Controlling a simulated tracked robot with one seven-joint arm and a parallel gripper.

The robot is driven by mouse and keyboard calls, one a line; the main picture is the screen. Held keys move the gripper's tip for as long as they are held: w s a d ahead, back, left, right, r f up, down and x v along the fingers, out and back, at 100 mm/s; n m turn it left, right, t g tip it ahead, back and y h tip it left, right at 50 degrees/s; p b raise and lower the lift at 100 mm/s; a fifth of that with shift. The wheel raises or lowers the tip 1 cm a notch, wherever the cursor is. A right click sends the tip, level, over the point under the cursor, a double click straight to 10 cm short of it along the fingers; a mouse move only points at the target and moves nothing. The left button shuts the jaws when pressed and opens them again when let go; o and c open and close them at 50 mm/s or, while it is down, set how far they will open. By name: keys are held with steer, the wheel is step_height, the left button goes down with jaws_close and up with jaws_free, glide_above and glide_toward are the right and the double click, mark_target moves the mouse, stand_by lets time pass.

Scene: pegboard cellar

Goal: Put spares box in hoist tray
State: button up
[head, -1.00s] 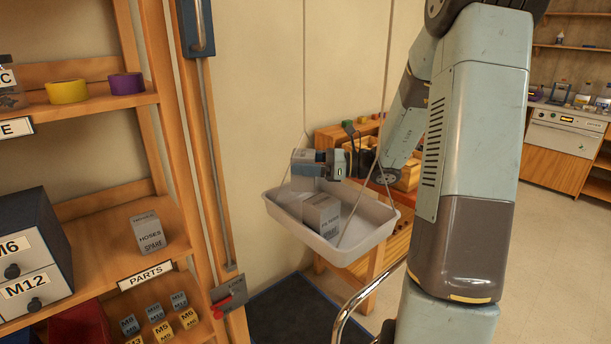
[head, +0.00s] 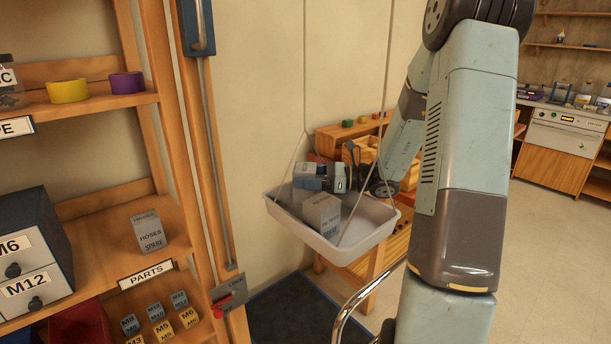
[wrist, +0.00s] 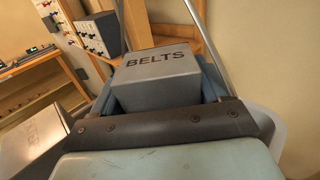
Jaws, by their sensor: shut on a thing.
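The hoist tray (head: 362,247) is a pale shallow tray hung on thin lines, in the middle of the head view. My gripper (head: 314,178) is over its back left part, shut on a grey spares box (head: 303,183). In the wrist view this box (wrist: 155,80) is marked BELTS and sits between the jaws. Its underside is hidden, so I cannot tell if it touches the tray floor. A second grey box (head: 322,214) stands in the tray just in front; it also shows at the left in the wrist view (wrist: 35,140).
A grey box marked HOSES SPARE (head: 149,231) stands on the left shelf above the PARTS label (head: 146,273). Small marked blocks (head: 160,320) are below. A red-handled lock (head: 228,299) is on the post. A wooden bench (head: 330,135) stands behind the tray.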

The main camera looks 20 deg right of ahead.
steer(key=shift+f, duration=0.3)
steer(key=o, duration=1.1)
steer(key=shift+r, duration=0.25)
steer(key=v, duration=1.2)
steer(key=shift+r, duration=0.35)
steer(key=shift+s, duration=0.1)
